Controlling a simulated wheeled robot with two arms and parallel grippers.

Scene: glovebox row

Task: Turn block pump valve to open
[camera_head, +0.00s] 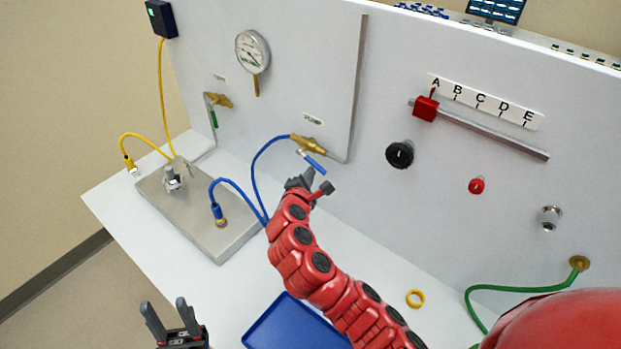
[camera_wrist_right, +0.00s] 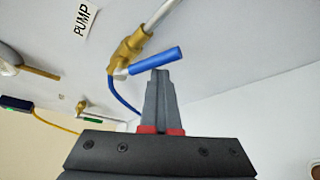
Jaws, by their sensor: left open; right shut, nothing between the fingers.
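The pump valve is a brass body (camera_head: 308,145) on the upright white panel, with a blue lever handle (camera_head: 316,162) below it. In the right wrist view the brass body (camera_wrist_right: 128,50) sits beside the PUMP label, and the blue handle (camera_wrist_right: 157,60) points right, at an angle to the grey pipe. My right gripper (camera_head: 309,177) is shut and empty, just below the handle. In the right wrist view its fingertips (camera_wrist_right: 159,73) lie close under the handle; I cannot tell whether they touch. My left gripper (camera_head: 164,306) is open and empty at the lower left, away from the valve.
A metal block (camera_head: 205,225) with blue and yellow hoses stands left on the white bench. A green-handled valve (camera_head: 218,101) and a gauge (camera_head: 252,52) are on the panel. A red slider (camera_head: 425,108) sits right.

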